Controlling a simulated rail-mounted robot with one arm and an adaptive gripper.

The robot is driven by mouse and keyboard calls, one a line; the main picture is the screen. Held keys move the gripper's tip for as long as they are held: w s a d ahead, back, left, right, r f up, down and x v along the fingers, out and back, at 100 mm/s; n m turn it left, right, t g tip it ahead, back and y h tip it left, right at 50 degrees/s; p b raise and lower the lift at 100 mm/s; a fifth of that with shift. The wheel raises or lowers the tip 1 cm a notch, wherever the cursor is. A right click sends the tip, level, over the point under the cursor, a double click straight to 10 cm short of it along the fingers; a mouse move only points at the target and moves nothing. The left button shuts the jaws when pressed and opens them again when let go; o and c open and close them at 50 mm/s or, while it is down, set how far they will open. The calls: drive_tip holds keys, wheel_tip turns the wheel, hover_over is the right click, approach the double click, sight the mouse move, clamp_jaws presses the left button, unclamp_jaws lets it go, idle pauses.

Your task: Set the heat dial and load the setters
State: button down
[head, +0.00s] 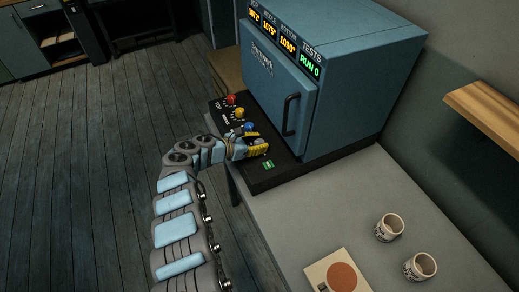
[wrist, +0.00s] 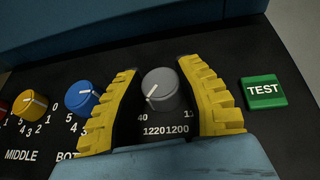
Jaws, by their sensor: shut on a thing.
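My gripper (head: 262,147) is shut on the grey dial (wrist: 160,90) at the right end of the black control panel. In the wrist view its yellow ribbed fingers (wrist: 160,100) stand on either side of the dial. The dial's white pointer slants down and left; the numbers 1220 and 1200 show below it, others are partly hidden. The blue kiln (head: 325,85) has its door (head: 278,92) closed. Its display (head: 285,40) reads about 1072, 1075 and 1090, and TESTS RUN 0. Two pale cups (head: 390,227) (head: 420,267) stand on the grey table (head: 330,210). I cannot identify the setters.
Red (head: 231,99), yellow (head: 239,114) and blue (head: 249,127) dials are left of the grey one. A green TEST button (wrist: 263,92) is at its right. A pale board (head: 319,274) with a reddish disc (head: 342,276) lies on the near table. A wooden shelf (head: 480,108) is on the right wall.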

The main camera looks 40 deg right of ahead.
drive_tip(key=shift+f+m+g+y+b, duration=0.35)
drive_tip(key=shift+m+g+b, duration=0.4)
drive_tip(key=shift+b, duration=1.7)
drive_tip(key=shift+r+m+g+b, duration=0.25)
drive_tip(key=shift+g+b, duration=0.1)
drive_tip(key=shift+b, duration=0.65)
drive_tip(key=c, duration=0.6)
unclamp_jaws()
drive_tip(key=shift+a+r, duration=0.1)
drive_tip(key=v, duration=1.2)
drive_tip(key=shift+c, duration=0.2)
